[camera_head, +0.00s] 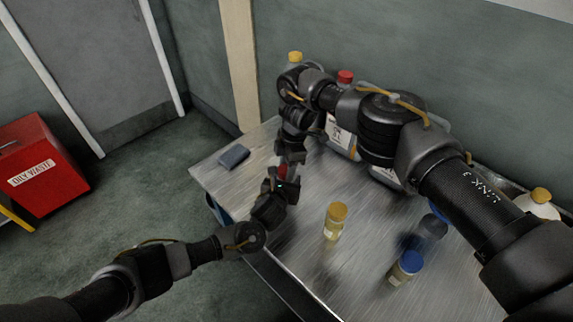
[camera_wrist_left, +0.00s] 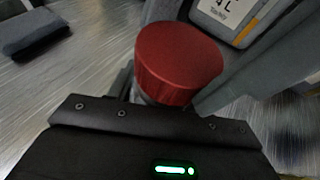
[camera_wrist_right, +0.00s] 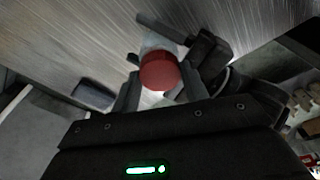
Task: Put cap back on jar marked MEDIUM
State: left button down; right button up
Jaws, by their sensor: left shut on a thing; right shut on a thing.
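A red cap (camera_head: 281,173) shows between my two grippers above the left part of the table. It is large in the left wrist view (camera_wrist_left: 178,62), on a pale body mostly hidden by my gripper. In the right wrist view the cap (camera_wrist_right: 160,72) sits between my right fingers, with a pale clear jar (camera_wrist_right: 157,42) directly beyond it. My left gripper (camera_head: 283,184) is shut on the jar. My right gripper (camera_head: 286,160) reaches down from above and is shut on the red cap. No MEDIUM label is readable, and whether the cap is fully seated is hidden.
A yellow-capped jar (camera_head: 335,222) and a blue-capped jar (camera_head: 405,268) stand on the metal table (camera_head: 300,245). Large bottles with yellow (camera_head: 295,57) and red (camera_head: 345,76) caps stand at the back. A red waste bin (camera_head: 40,165) is on the floor.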

jog(key=m, duration=0.3)
jog(key=shift+s+m+t, duration=0.15)
jog(key=shift+m+t, duration=0.15)
jog(key=m, duration=0.5)
jog(key=shift+t, duration=0.4)
